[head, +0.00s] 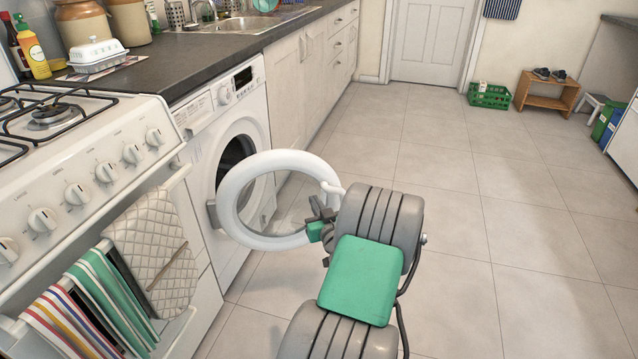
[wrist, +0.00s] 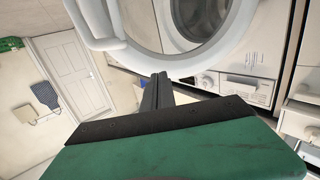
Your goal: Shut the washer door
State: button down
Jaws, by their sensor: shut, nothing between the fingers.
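The washer (head: 225,140) stands under the counter with its front opening dark. Its round white door (head: 232,205) with a clear glass middle is open, swung out from the front on a hinge at the left. My gripper (head: 322,222) is at the right part of the door ring, partly hidden by my arm. In the wrist view my gripper's fingers (wrist: 158,92) are together and empty, close to the edge of the door ring (wrist: 160,62). I cannot tell whether they touch it. The washer's front panel (wrist: 235,88) shows beyond them.
The white stove (head: 90,180) with hanging towels (head: 95,295) and a quilted mitt (head: 155,250) is left of the washer. Cabinets (head: 310,75) continue beyond it. The tiled floor (head: 470,220) to the right is clear. A green crate (head: 489,95) stands far back.

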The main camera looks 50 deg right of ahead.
jog(key=s+d+m+h, duration=0.1)
jog(key=s+d, duration=0.1)
jog(key=s, duration=0.1)
jog(key=b, duration=0.1)
send_near(316, 170)
jog(key=shift+g+h, duration=0.3)
jog(key=shift+h, duration=0.1)
jog(key=x, duration=0.7)
jog(key=shift+a, duration=0.15)
